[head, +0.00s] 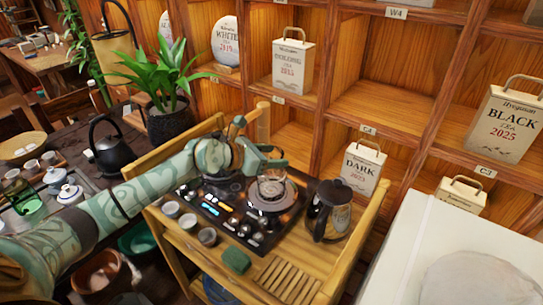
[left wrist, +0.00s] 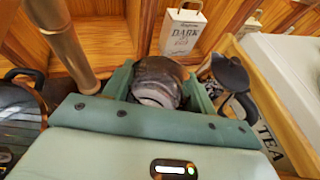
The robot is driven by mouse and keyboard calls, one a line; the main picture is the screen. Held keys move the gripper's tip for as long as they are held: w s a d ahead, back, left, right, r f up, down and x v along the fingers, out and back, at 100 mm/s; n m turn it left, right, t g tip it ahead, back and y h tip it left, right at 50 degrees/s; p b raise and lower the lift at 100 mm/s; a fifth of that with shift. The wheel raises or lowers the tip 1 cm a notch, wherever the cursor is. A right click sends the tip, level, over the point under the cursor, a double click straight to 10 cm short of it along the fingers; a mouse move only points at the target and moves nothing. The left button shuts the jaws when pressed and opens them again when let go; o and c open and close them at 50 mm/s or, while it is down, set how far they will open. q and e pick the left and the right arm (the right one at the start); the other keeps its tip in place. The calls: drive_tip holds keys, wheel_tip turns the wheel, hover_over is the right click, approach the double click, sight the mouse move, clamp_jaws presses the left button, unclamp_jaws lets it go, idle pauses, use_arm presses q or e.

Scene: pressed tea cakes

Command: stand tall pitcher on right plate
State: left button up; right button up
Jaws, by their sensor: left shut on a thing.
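A clear glass pitcher (head: 271,187) is upright over the right plate (head: 268,205), a round disc on the black tea stove (head: 232,222). I cannot tell whether its base touches the plate. My left gripper (head: 270,167) is shut on the pitcher's upper part from above and behind. In the left wrist view the glass pitcher (left wrist: 157,82) sits between the two green fingers (left wrist: 160,92), its lower part hidden. The left plate area is partly hidden by my gripper. My right gripper is not in view.
A black-lidded kettle (head: 327,211) stands right of the stove, close to it. Small cups (head: 188,222) line the cart's left front, with a green sponge (head: 236,261) at the front. Shelves with tea packages (head: 363,166) rise behind. A white surface (head: 405,250) lies at right.

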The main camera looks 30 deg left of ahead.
use_arm(q)
drive_tip(key=o, duration=1.5)
drive_tip(key=shift+f, duration=0.1)
drive_tip(key=shift+o, duration=0.2)
drive_tip(key=shift+s+a+r, duration=0.1)
drive_tip(key=shift+r, duration=0.15)
drive_tip(key=p+v, duration=0.2)
drive_tip(key=v, duration=0.9)
drive_tip(key=shift+s+a, duration=0.2)
drive_tip(key=shift+s, duration=0.05)
